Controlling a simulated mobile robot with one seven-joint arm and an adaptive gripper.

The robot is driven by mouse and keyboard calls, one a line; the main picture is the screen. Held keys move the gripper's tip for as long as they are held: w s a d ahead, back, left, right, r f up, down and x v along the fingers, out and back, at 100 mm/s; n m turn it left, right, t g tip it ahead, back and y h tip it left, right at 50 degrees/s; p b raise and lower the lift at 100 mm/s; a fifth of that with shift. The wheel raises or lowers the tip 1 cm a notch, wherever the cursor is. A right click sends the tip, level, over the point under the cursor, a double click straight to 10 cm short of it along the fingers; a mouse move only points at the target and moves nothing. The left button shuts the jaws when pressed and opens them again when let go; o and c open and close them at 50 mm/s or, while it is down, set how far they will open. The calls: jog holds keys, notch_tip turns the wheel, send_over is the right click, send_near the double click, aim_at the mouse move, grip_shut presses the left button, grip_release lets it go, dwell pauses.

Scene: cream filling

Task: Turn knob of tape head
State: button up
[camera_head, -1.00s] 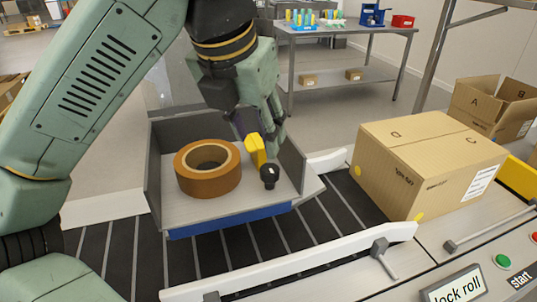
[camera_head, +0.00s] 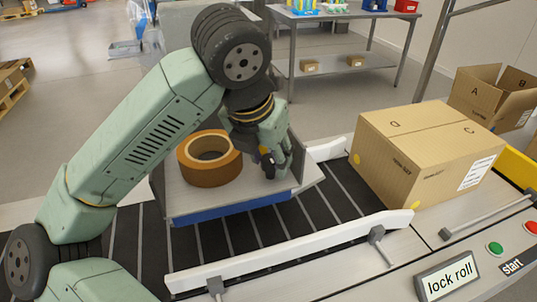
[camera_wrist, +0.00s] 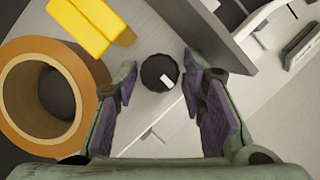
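The tape head is a grey open tray (camera_head: 197,204) on a blue base, seen in the head view. A brown tape roll (camera_head: 222,175) stands in it and also shows at the left of the wrist view (camera_wrist: 88,80). The black round knob (camera_wrist: 155,68) with a white mark is near the middle of the wrist view. A yellow block (camera_wrist: 90,24) sits beside it. My gripper (camera_wrist: 163,92) is open, its purple-padded fingers on either side of the knob's near side, with gaps visible. In the head view my gripper (camera_head: 274,162) largely hides the knob and the yellow block.
A closed cardboard box (camera_head: 425,150) stands right of the tape head. White guide rails (camera_head: 290,250) border the dark roller conveyor (camera_head: 245,235). A "lock roll" sign (camera_head: 449,278), a green button (camera_head: 495,249) and a red button (camera_head: 530,228) are at front right.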

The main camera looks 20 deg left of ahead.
jog(key=c, duration=0.8)
jog(key=shift+f+m+b, duration=0.1)
jog(key=shift+m+b, duration=0.2)
jog(key=shift+b, duration=0.1)
jog(key=m+h+b, duration=0.1)
jog(key=m+b, duration=0.1)
jog(key=shift+a+m+g+b, duration=0.1)
jog(key=shift+m+g+b, duration=0.2)
jog(key=m+h+b, duration=0.1)
jog(key=m, duration=0.1)
jog(key=m+g, duration=0.1)
jog(key=m, duration=0.1)
jog(key=shift+w+a+m+h+b, duration=0.1)
jog(key=shift+w+m+h+b, duration=0.05)
jog(key=shift+m+h+b, duration=0.2)
jog(key=m, duration=0.1)
jog(key=m+g, duration=0.1)
jog(key=m, duration=0.1)
jog(key=m+g+h, duration=0.1)
jog(key=m, duration=0.1)
jog(key=shift+w+a+r+p, duration=0.1)
jog(key=shift+w+r+p, duration=0.05)
jog(key=shift+r+p, duration=0.15)
jog(key=m+g+p, duration=0.1)
jog(key=m, duration=0.1)
jog(key=m+p, duration=0.1)
jog(key=m, duration=0.2)
jog(key=shift+w+f+g+p, duration=0.1)
jog(key=shift+w+g+p, duration=0.05)
jog(key=shift+g+p, duration=0.2)
